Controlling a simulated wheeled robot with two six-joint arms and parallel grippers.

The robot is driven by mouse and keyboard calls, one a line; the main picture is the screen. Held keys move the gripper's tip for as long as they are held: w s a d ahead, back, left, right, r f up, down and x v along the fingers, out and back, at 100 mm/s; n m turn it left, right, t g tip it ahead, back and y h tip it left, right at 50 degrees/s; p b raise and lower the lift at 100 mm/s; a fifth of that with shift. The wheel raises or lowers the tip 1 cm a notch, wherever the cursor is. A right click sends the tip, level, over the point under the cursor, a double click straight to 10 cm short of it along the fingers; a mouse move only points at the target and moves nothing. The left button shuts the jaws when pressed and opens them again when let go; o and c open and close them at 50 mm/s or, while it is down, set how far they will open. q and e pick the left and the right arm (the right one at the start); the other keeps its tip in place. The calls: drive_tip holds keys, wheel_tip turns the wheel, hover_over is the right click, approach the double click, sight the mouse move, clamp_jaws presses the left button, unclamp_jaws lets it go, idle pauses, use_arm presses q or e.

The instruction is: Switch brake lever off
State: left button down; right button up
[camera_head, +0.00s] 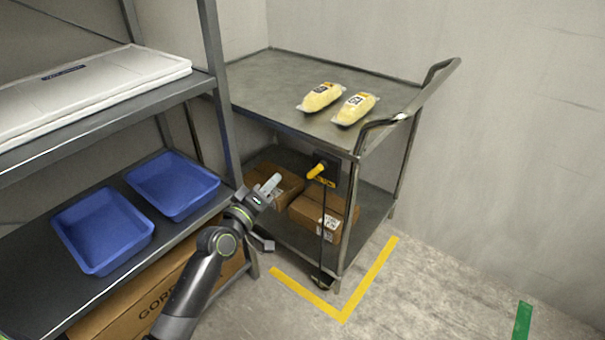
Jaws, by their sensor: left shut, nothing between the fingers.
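The brake lever (317,171) is a short yellow handle on a dark plate at the near side of the metal cart (268,81), below its top. A small yellow label (324,182) sits just under it, and a dark rod runs down from there to a caster (322,281). My left gripper (272,183) is shut and empty, left of the lever and a little lower, apart from it. My right gripper is not in view.
Two yellow wrapped packs (321,97) lie on the cart top. Cardboard boxes (318,214) sit on its lower shelf. A shelf rack with blue trays (172,184) stands at the left. Yellow floor tape (343,318) marks the cart's corner; floor at the right is clear.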

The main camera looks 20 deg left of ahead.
sight(317, 170)
use_arm(q)
drive_tip(key=shift+w, duration=0.15)
